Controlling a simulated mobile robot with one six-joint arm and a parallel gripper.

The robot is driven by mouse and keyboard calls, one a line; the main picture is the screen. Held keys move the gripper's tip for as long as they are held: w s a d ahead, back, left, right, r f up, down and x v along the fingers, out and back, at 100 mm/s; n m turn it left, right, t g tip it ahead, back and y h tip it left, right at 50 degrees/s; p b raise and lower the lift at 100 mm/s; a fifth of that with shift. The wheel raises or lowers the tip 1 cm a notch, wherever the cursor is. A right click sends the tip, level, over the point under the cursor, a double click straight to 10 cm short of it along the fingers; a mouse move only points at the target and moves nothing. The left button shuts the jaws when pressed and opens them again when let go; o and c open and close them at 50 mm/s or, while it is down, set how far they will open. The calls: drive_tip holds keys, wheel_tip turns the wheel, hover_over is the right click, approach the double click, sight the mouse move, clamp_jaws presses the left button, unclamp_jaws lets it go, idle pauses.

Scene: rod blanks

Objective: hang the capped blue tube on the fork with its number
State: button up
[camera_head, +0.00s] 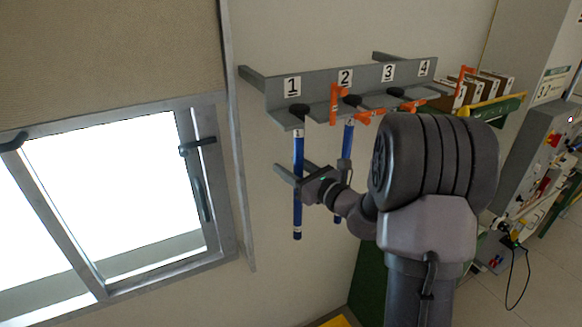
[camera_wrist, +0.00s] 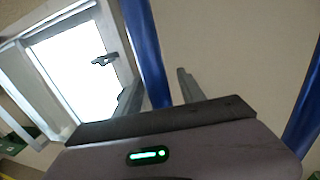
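A long blue tube (camera_head: 298,215) with a black cap (camera_head: 298,109) hangs upright at the fork under number 1 (camera_head: 292,87) on the grey rack. My gripper (camera_head: 303,180) is at the tube's middle. In the wrist view my gripper (camera_wrist: 160,92) has its fingers apart, one on each side of the blue tube (camera_wrist: 145,45), with a gap to the right finger. A second blue tube (camera_head: 347,142) hangs under number 2 (camera_head: 345,77); part is hidden behind my arm.
The grey rack (camera_head: 315,84) also carries numbers 3 and 4, with a black cap (camera_head: 396,91) under 3. Orange pieces (camera_head: 335,105) stand by several forks. A window (camera_head: 120,190) is at left. A second blue tube (camera_wrist: 307,105) is close at right in the wrist view.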

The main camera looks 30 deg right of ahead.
drive_tip(key=b+v, duration=0.5)
drive_tip(key=v, duration=1.2)
drive_tip(key=s+a+f+n+g+y+b, duration=0.1)
drive_tip(key=s+a+f+n+g+b, duration=0.25)
drive_tip(key=a+f+n+b, duration=0.35)
drive_tip(key=s+a+f+n+g+y+b, duration=0.2)
drive_tip(key=a+f+n+g+b, duration=0.15)
drive_tip(key=a+f+b, duration=0.4)
drive_tip(key=s+a+f+n+g+y+b, duration=0.1)
drive_tip(key=s+a+f+n+g+b, duration=0.3)
drive_tip(key=a+f, duration=0.55)
drive_tip(key=s+f+n+h+b, duration=0.3)
drive_tip(key=s+f+n+b, duration=0.1)
drive_tip(key=f+n+b, duration=0.3)
drive_tip(key=s+f+n+h+b, duration=0.3)
drive_tip(key=s+f+n+b, duration=0.1)
drive_tip(key=f+n+b, duration=0.3)
drive_tip(key=shift+f+g+h+b, duration=0.3)
drive_tip(key=shift+f+b, duration=0.15)
drive_tip(key=shift+b, duration=0.35)
drive_tip(key=shift+d, duration=0.2)
